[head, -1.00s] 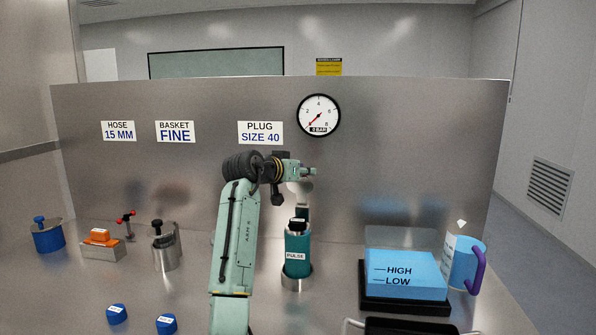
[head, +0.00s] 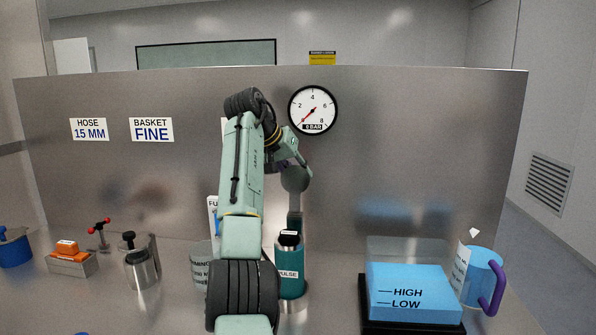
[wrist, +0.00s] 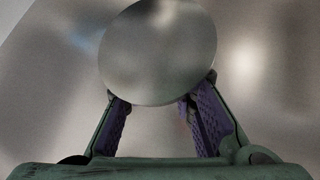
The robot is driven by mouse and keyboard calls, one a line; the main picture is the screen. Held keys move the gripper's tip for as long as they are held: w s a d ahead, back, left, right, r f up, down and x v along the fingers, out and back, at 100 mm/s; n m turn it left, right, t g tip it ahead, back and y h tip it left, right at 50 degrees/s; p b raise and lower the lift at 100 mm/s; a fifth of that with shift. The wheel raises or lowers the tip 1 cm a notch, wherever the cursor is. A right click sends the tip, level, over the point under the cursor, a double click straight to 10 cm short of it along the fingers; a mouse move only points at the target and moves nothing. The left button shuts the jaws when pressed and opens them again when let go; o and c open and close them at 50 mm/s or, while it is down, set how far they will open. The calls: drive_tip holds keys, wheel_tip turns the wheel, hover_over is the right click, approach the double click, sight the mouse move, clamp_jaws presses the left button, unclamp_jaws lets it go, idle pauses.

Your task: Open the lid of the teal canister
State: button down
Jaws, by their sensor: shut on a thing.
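The teal canister (head: 289,275) stands upright on the steel counter, with a black cap (head: 289,238) on top and a PULSE label on its front. My arm hides part of its left side. My gripper (wrist: 160,90) is shut on a round grey metal disc (wrist: 158,50), which sits between the purple finger pads. In the head view the grey disc (head: 295,179) hangs below my wrist, above the canister in the picture. I cannot tell whether the disc is the canister's lid. The fingers are small and partly hidden in the head view.
A metal pot (head: 141,268) and an orange block (head: 67,249) stand at left. A steel panel (head: 410,140) with a gauge (head: 313,110) rises behind.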

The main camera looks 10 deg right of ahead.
drive_tip(key=shift+w+a+f, duration=0.1)
drive_tip(key=shift+a+f, duration=0.15)
drive_tip(key=shift+a, duration=0.05)
drive_tip(key=c, duration=1.3)
unclamp_jaws()
drive_tip(key=shift+a, duration=0.1)
drive_tip(key=shift+r, duration=0.15)
drive_tip(key=shift+r, duration=0.25)
drive_tip(key=v, duration=1.1)
drive_tip(key=shift+s+a+r, duration=0.1)
drive_tip(key=shift+s+r, duration=0.05)
drive_tip(key=shift+s, duration=0.05)
